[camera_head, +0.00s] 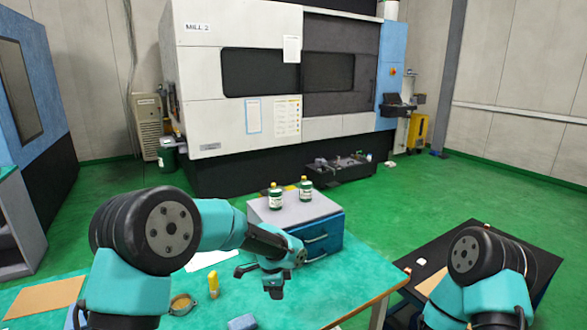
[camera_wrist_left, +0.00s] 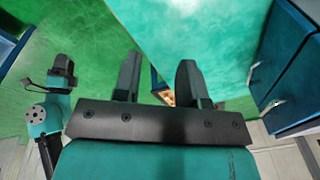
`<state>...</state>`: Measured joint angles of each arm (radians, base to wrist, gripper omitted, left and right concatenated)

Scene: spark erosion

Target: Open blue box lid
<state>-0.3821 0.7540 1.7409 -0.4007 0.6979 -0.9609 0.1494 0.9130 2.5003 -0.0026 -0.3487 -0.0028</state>
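The blue box (camera_head: 325,240) stands on the green table with its grey lid (camera_head: 298,212) down. A handle shows on its front. Two green-and-white bottles, a left one (camera_head: 275,197) and a right one (camera_head: 306,189), stand upright on the lid. The box also shows at the right edge of the left wrist view (camera_wrist_left: 283,55). My left gripper (camera_head: 260,279) is in front of the box, above the table, apart from it. Its fingers (camera_wrist_left: 156,82) are spread with nothing between them. My right gripper (camera_wrist_left: 63,72) shows small in the left wrist view; its fingers are unclear.
On the green table (camera_head: 340,280) are a yellow-capped item (camera_head: 213,284), a round tin (camera_head: 182,304), a blue block (camera_head: 242,322) and a brown board (camera_head: 45,297). A dark table (camera_head: 505,240) stands at right. The large mill (camera_head: 270,90) is behind, across open floor.

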